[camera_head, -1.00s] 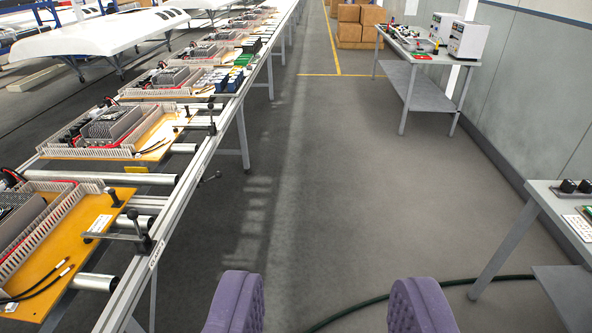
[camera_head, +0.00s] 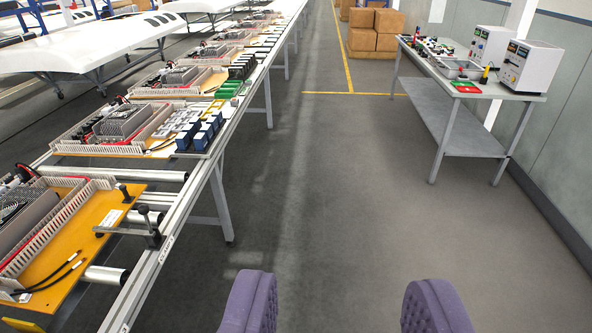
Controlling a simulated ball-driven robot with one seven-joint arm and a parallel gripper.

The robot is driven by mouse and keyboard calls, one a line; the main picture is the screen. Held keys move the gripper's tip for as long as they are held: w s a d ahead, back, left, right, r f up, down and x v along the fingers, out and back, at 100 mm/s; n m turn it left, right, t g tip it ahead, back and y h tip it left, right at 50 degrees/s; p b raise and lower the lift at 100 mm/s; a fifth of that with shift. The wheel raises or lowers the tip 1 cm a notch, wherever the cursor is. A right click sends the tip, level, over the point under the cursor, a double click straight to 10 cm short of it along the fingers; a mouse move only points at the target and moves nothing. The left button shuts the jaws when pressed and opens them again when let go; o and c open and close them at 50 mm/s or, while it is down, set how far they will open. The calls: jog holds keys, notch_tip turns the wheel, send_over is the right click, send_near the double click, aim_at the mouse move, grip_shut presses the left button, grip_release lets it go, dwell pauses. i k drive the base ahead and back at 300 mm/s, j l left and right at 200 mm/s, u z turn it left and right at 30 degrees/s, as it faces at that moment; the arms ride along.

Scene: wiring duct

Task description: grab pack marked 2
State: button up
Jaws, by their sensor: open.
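My gripper (camera_head: 345,305) shows as two purple padded fingers at the bottom of the view. It is open and empty, over bare floor in the aisle. I cannot make out a pack marked 2 anywhere; any markings are too small to read. Several blue and white blocks (camera_head: 200,133) stand on the long line at the left, with green blocks (camera_head: 230,89) and dark blocks (camera_head: 242,66) farther back. I cannot tell whether any of these is the pack. All are well ahead of my gripper and to its left.
The roller line (camera_head: 175,235) with wired orange boards (camera_head: 95,225) runs along the left. A grey workbench (camera_head: 455,95) with white instruments (camera_head: 530,67) stands at the right. Cardboard boxes (camera_head: 375,30) are stacked at the back. The aisle floor (camera_head: 340,170) between is clear.

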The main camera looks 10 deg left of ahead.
aim_at(207, 128)
jog(key=i+u, duration=0.15)
jog(key=i, duration=0.35)
jog(key=i+u, duration=0.15)
jog(key=i, duration=0.35)
jog(key=i+l+u, duration=0.15)
jog(key=i, duration=0.3)
jog(key=i+l+u, duration=0.15)
jog(key=i, duration=0.35)
jog(key=i+l+u, duration=0.15)
jog(key=i, duration=0.35)
jog(key=i+l+u, duration=0.1)
jog(key=i+u, duration=0.15)
jog(key=i, duration=0.15)
